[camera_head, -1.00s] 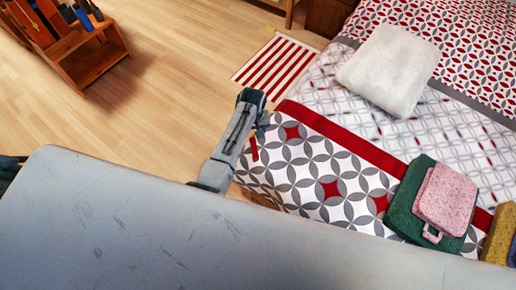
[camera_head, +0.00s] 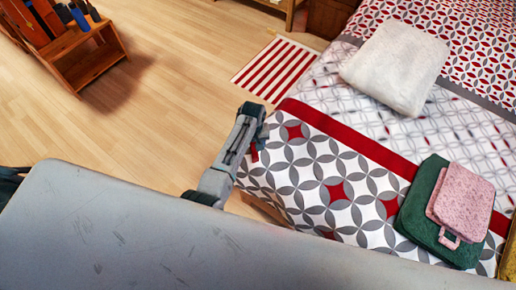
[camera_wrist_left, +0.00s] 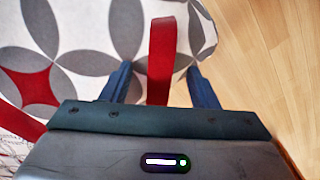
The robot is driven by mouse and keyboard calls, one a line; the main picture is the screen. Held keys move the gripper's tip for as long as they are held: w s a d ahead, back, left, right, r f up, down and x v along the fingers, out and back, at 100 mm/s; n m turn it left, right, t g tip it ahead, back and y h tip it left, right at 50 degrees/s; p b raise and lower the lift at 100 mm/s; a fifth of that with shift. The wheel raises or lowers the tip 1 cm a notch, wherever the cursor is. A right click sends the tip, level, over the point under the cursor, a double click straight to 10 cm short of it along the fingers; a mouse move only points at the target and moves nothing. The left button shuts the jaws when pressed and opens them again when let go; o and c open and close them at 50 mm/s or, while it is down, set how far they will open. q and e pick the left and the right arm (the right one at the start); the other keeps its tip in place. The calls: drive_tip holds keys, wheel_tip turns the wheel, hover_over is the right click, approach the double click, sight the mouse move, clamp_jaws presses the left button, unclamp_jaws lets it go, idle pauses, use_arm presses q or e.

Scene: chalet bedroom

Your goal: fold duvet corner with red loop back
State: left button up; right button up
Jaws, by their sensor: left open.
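The duvet (camera_head: 320,180), white with grey circles and red diamonds, lies on the bed with its near left corner toward my left arm. The red loop (camera_head: 254,155) shows as a small red bit at that corner, mostly hidden by my gripper. In the left wrist view the loop (camera_wrist_left: 160,50) is a red strap passing between the two blue fingers. My left gripper (camera_wrist_left: 159,70) is open around the strap, with a gap on both sides. In the head view my left gripper (camera_head: 262,130) is at the duvet's edge. My right gripper is not in view.
A white pillow (camera_head: 396,68) lies farther up the bed. A striped rug (camera_head: 276,68) and a wooden rack (camera_head: 88,60) stand off left; the floor between is clear.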

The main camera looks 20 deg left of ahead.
use_arm(q)
drive_tip(key=shift+c, duration=0.2)
drive_tip(key=c, duration=1.1)
drive_tip(key=shift+w+d+r+g+y+p, duration=0.15)
drive_tip(key=shift+d+r+y+p, duration=0.15)
drive_tip(key=shift+r+p, duration=0.2)
drive_tip(key=shift+w+d+r+g+y+p, duration=0.15)
drive_tip(key=shift+d+r+y+p, duration=0.1)
drive_tip(key=shift+r+p, duration=0.15)
drive_tip(key=shift+d+r, duration=0.1)
drive_tip(key=shift+r, duration=0.1)
drive_tip(key=shift+f, duration=0.1)
